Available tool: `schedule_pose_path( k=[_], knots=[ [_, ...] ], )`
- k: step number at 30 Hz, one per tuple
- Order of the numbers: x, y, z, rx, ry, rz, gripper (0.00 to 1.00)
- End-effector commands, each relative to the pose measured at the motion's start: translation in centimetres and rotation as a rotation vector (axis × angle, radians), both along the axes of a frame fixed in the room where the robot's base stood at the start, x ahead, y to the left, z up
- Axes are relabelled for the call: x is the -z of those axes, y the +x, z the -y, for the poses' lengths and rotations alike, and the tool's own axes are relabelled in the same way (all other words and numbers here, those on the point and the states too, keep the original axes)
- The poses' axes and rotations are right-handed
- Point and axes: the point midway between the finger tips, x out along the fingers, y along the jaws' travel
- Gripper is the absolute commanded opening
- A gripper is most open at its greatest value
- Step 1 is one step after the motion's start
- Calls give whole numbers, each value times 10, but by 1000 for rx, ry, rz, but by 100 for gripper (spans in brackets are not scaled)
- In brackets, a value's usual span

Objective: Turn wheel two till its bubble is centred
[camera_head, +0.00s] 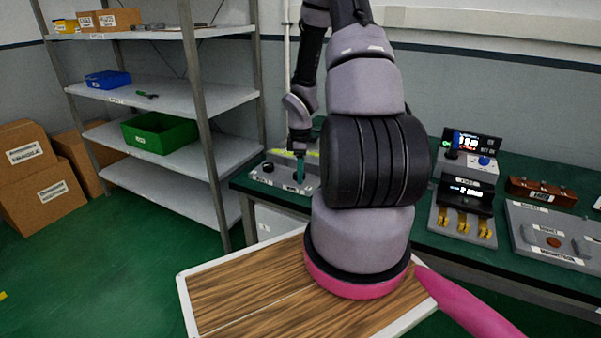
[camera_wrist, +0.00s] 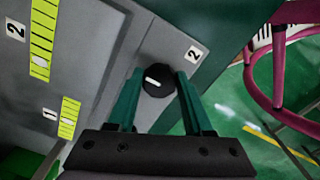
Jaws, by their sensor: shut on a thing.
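Wheel two (camera_wrist: 152,83) is a black round knob with a white mark, beside a label reading 2 (camera_wrist: 192,56). My gripper (camera_wrist: 158,75) has its green fingers on both sides of it and is shut on it. Vial two (camera_wrist: 42,30), yellow-green with dark marks, is at the upper left of the wrist view. Its pale bubble (camera_wrist: 40,61) sits toward the lower end, off the middle. In the head view my gripper (camera_head: 300,170) points down at the grey panel (camera_head: 284,187) on the bench. The arm hides part of the bench.
Vial one (camera_wrist: 70,112), with its own bubble, lies below vial two. Another black knob (camera_head: 267,167) is left of my gripper. Other devices, including a unit with yellow parts (camera_head: 463,222), stand on the bench right of the arm. A shelf rack (camera_head: 160,95) stands at the left.

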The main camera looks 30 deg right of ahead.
Motion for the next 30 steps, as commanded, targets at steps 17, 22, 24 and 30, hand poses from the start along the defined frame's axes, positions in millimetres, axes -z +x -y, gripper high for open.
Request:
schedule_pose_path(
  k=[17, 22, 24, 30],
  knots=[
    [0, -1, -1, 386, -1, 0, 0],
    [0, -1, -1, 549, 0, 1, 0],
    [0, -1, -2, 614, 0, 1, 0],
    [0, -2, -3, 806, 0, 1, 0]
  ],
)
